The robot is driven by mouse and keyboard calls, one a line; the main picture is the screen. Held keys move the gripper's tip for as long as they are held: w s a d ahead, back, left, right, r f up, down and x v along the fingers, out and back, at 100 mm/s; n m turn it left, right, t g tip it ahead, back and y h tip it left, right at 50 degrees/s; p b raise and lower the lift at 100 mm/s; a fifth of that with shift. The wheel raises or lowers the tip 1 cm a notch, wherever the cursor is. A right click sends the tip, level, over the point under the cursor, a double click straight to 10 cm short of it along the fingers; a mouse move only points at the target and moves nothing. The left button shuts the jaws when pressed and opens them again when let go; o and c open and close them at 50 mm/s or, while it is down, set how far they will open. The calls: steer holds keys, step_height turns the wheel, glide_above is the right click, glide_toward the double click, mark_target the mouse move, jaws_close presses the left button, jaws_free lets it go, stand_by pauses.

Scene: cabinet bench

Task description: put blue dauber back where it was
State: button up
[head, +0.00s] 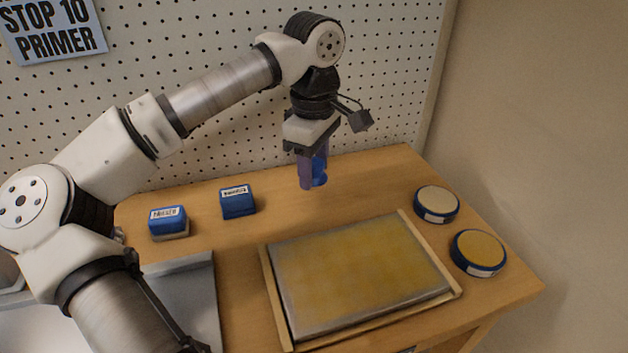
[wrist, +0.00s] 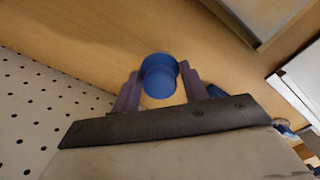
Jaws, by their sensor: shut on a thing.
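The blue dauber (head: 320,172) is a small round blue piece held between the purple fingers of my gripper (head: 312,178). In the wrist view, the blue dauber (wrist: 158,74) sits between the two fingertips of my gripper (wrist: 160,85), its round blue face towards the camera. My gripper points down over the back of the wooden bench, behind the framed yellow panel. The fingers partly hide the dauber in the head view. I cannot tell whether its lower end touches the bench.
Two labelled blue blocks (head: 168,221) (head: 237,201) stand at the back left. The framed yellow panel (head: 355,273) fills the middle front. Two round blue-rimmed pads (head: 437,204) (head: 478,252) lie at the right. A grey tray (head: 190,290) is front left. A pegboard (head: 200,60) rises behind.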

mark_target(314, 182)
steer(key=shift+f, duration=1.75)
steer(key=shift+f, duration=0.2)
steer(key=o, duration=1)
steer(key=shift+r, duration=0.1)
step_height(314, 182, up, 12)
steer(key=shift+r, duration=0.1)
